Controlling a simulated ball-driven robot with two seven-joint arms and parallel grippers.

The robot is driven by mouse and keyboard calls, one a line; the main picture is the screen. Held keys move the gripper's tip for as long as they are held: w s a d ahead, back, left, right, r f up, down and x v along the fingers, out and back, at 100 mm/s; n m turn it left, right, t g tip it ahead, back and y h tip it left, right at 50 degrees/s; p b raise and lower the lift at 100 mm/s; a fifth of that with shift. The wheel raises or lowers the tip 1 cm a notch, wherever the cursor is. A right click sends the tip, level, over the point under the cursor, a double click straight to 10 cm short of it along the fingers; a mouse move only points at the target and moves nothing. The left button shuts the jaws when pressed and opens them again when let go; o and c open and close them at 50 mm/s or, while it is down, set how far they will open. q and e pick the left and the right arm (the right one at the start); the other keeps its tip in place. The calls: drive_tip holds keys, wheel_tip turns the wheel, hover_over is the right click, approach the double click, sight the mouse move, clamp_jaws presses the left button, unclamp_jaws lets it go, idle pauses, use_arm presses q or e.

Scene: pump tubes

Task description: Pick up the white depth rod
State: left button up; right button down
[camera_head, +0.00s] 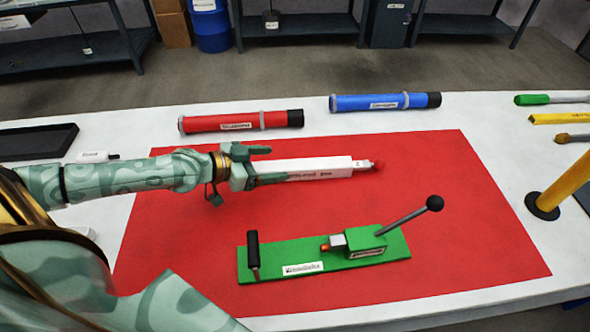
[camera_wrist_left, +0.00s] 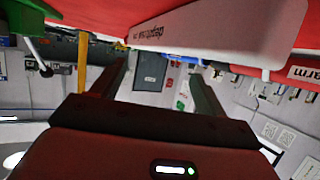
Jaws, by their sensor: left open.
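The white depth rod (camera_head: 318,168) is a long white bar with a dark label and a red tip at its right end. It lies above the red mat (camera_head: 450,200) in the head view. My left gripper (camera_head: 267,165) is open at the rod's left end, its fingers at either side of that end in the picture. In the left wrist view the rod (camera_wrist_left: 225,32) crosses the top, beyond the open fingers of the left gripper (camera_wrist_left: 162,72). I cannot tell whether they touch it. My right gripper is not in view.
A green base with a lever (camera_head: 330,255) stands on the mat in front of the rod. A red tube (camera_head: 240,121) and a blue tube (camera_head: 380,102) lie behind. A yellow post (camera_head: 565,185) stands at right. A black tray (camera_head: 35,142) is at left. The mat's right part is clear.

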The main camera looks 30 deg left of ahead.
sight(290, 165)
use_arm(q)
drive_tip(key=x, duration=0.2)
drive_tip(key=f+x, duration=0.1)
drive_tip(key=x, duration=0.2)
drive_tip(key=shift+b, duration=0.35)
drive_tip(key=shift+c, duration=0.3)
drive_tip(key=shift+s+f, duration=0.1)
drive_tip(key=c, duration=1.4)
